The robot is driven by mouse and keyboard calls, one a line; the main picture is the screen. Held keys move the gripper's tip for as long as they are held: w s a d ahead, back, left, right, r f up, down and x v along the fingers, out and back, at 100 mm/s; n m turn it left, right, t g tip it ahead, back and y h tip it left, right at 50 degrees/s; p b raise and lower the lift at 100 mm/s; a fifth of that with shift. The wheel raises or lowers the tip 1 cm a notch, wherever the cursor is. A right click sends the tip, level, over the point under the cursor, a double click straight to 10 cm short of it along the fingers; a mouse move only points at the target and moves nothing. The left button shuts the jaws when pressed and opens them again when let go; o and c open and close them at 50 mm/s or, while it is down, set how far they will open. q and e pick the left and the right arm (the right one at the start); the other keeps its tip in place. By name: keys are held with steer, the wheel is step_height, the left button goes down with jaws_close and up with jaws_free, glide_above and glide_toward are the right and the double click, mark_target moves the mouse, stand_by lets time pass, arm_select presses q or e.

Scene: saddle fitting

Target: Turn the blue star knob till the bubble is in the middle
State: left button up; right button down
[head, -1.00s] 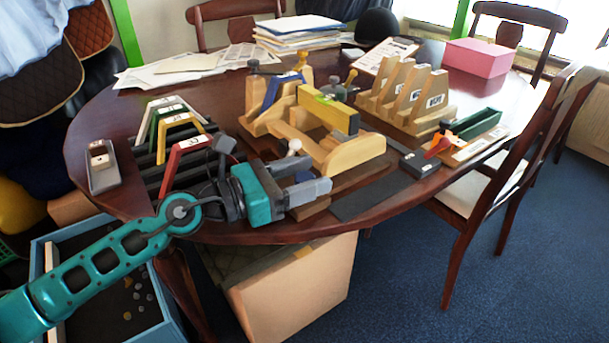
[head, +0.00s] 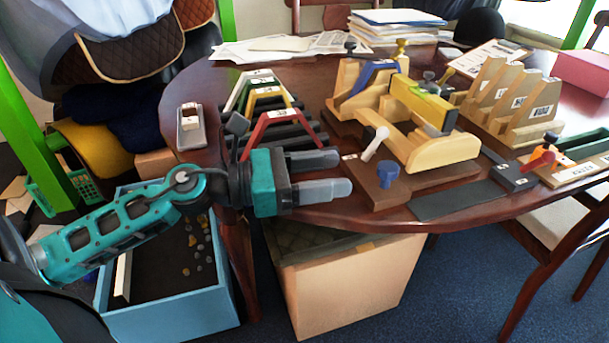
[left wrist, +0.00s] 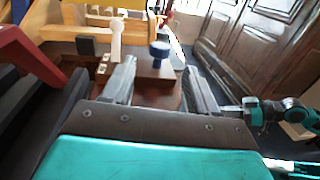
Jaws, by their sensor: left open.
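The blue star knob (head: 388,172) stands on the near end of the brown wooden fixture base (head: 420,186), by the table's front edge. A yellow spirit level (head: 422,103) lies across the wooden saddle; its bubble is too small to make out. My left gripper (head: 342,174) is open and empty, left of the knob and pointing at it, apart from it. In the left wrist view the knob (left wrist: 159,50) shows ahead, between the open fingers (left wrist: 160,68). Teal and grey parts of my right arm (left wrist: 275,112) show at the right of that view; its jaws are unclear.
A white-ended lever (head: 375,143) stands just left of the knob. Coloured frames in a dark rack (head: 275,115) stand left, above my gripper. A dark flat strip (head: 455,201) lies right of the base. A cardboard box (head: 350,285) is below the edge.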

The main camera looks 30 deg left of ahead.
arm_select(q)
steer(key=v, duration=0.2)
steer(key=shift+s+a, duration=0.15)
steer(key=shift+a, duration=0.1)
steer(key=shift+s+a, duration=0.2)
stand_by(0.9)
